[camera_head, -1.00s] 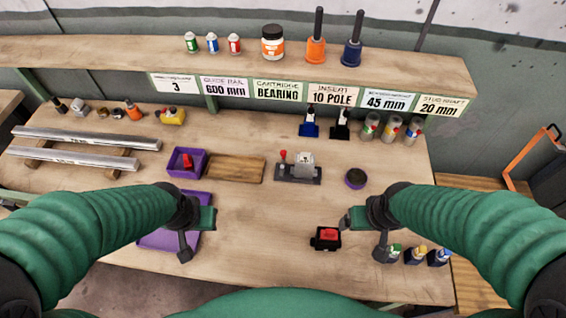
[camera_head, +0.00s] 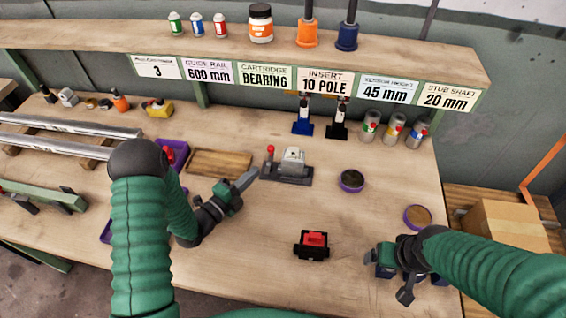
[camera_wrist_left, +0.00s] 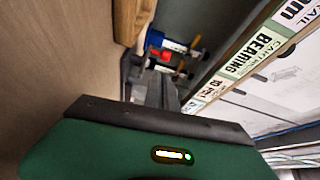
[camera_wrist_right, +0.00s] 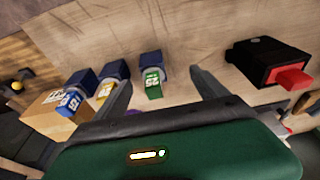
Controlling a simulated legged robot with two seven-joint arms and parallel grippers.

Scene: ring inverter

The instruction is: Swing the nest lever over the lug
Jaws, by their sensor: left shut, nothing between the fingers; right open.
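The nest (camera_head: 285,178) is a dark grey base on the bench holding a light grey block (camera_head: 293,158). Its lever has a red knob (camera_head: 270,150) and stands up at the left end. I cannot make out the lug apart from the block. My left gripper (camera_head: 250,177) is shut and empty, its fingertips just left of the nest, below the knob in the picture. In the left wrist view a red spot, likely the knob (camera_wrist_left: 165,56), shows just beyond the shut fingers (camera_wrist_left: 158,92). My right gripper (camera_wrist_right: 163,88) is open and empty at the bench's front right.
A black box with a red top (camera_head: 313,244) stands at the front middle. A wooden board (camera_head: 220,162) lies left of the nest and a dark round dish (camera_head: 351,180) right of it. Blue and black upright tools (camera_head: 303,120) stand behind. Small blue-based bottles (camera_wrist_right: 152,75) are near my right gripper.

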